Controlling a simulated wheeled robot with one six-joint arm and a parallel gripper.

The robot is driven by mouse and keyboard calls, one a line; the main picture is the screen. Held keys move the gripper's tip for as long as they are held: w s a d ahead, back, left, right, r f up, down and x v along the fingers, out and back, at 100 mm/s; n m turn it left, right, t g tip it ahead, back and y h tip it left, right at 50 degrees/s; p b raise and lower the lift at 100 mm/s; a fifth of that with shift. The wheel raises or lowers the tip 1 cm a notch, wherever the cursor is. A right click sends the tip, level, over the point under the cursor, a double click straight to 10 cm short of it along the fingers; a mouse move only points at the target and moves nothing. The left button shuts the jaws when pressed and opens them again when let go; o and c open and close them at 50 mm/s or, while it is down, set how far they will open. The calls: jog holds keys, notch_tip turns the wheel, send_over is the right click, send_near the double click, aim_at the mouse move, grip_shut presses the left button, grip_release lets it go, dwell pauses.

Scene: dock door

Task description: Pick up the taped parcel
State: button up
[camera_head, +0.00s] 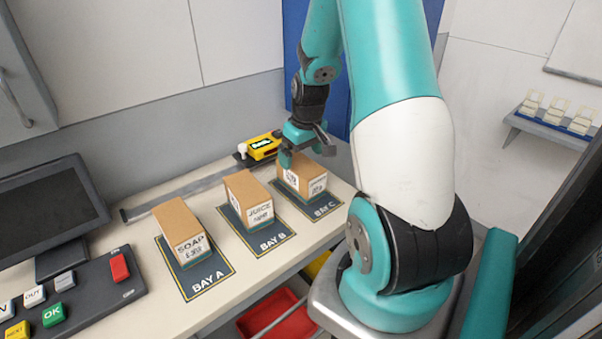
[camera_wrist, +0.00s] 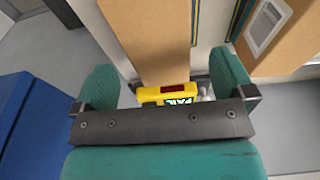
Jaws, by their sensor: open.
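Three brown boxes stand on dark mats on the bench. The box in BAY C (camera_head: 303,176) has a white front label that looks split by a brown strip; its print is too small to read, and I cannot tell if that strip is tape. My gripper (camera_head: 306,155) is open just above this box and hides part of its top. In the wrist view a brown box (camera_wrist: 150,40) lies between the open fingers of my gripper (camera_wrist: 163,68). I cannot tell whether they touch it. The box marked JUICE (camera_head: 248,198) is in BAY B and the SOAP box (camera_head: 178,228) in BAY A.
A yellow device (camera_head: 264,146) with a lit display stands behind BAY C, also in the wrist view (camera_wrist: 170,94). A monitor (camera_head: 45,215) and button panel (camera_head: 75,300) fill the bench's left. A red bin (camera_head: 275,317) is below the front edge. A shelf (camera_head: 552,128) hangs right.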

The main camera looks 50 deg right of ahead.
aim_at(301, 163)
jog(key=shift+w+d+f+p, duration=0.15)
jog(key=shift+f+p, duration=0.4)
jog(key=shift+f, duration=0.9)
jog(key=shift+w+d+f+p, duration=0.1)
jog(key=shift+w+f+p, duration=0.3)
jog(key=shift+f, duration=1)
jog(key=shift+s, duration=0.15)
jog(key=shift+c, duration=0.2)
jog(key=c, duration=1.1)
jog(key=shift+c, duration=0.2)
jog(key=shift+r, duration=0.2)
